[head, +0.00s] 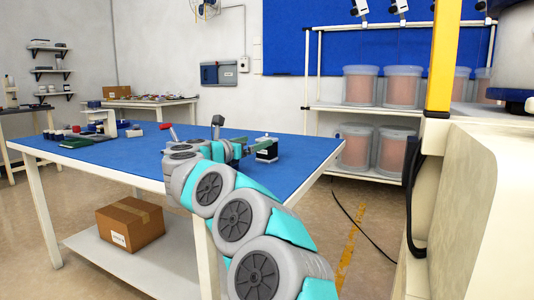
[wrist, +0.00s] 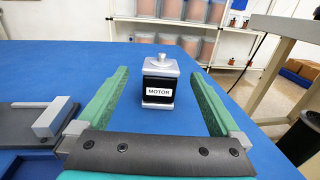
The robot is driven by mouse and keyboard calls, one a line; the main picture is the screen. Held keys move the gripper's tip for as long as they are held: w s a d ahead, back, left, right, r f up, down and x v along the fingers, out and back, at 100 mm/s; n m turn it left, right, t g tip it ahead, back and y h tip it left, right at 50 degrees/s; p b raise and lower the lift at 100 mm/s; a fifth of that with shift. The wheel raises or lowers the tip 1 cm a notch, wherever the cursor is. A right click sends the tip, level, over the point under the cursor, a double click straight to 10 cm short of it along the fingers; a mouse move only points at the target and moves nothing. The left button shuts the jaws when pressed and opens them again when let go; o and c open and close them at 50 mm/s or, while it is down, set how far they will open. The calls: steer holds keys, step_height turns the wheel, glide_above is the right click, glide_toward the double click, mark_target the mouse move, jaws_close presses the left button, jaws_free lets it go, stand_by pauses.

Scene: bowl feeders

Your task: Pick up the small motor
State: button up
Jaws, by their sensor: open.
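The small motor (wrist: 160,84) is a black block with silver end plates, a shaft on top and a white label reading MOTOR. It stands upright on the blue table (wrist: 60,62), ahead of my gripper (wrist: 160,90) in the wrist view. My gripper is open, with one green finger to each side of the motor's line, and neither visibly touches it. In the head view the motor (head: 266,150) stands near the table's right part, just beyond my gripper (head: 246,147).
A grey device (wrist: 40,118) lies on the table left of my gripper in the wrist view. Small items and a green block (head: 76,143) sit at the table's left. A cardboard box (head: 131,224) rests on the shelf below. Racks with clear bins (head: 360,86) stand behind.

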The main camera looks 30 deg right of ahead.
mark_target(267, 138)
steer(key=x, duration=0.7)
steer(key=shift+d+f+p, duration=0.15)
steer(key=shift+f+p, duration=0.25)
steer(key=shift+c, duration=0.2)
steer(key=shift+s, duration=0.1)
jaws_close()
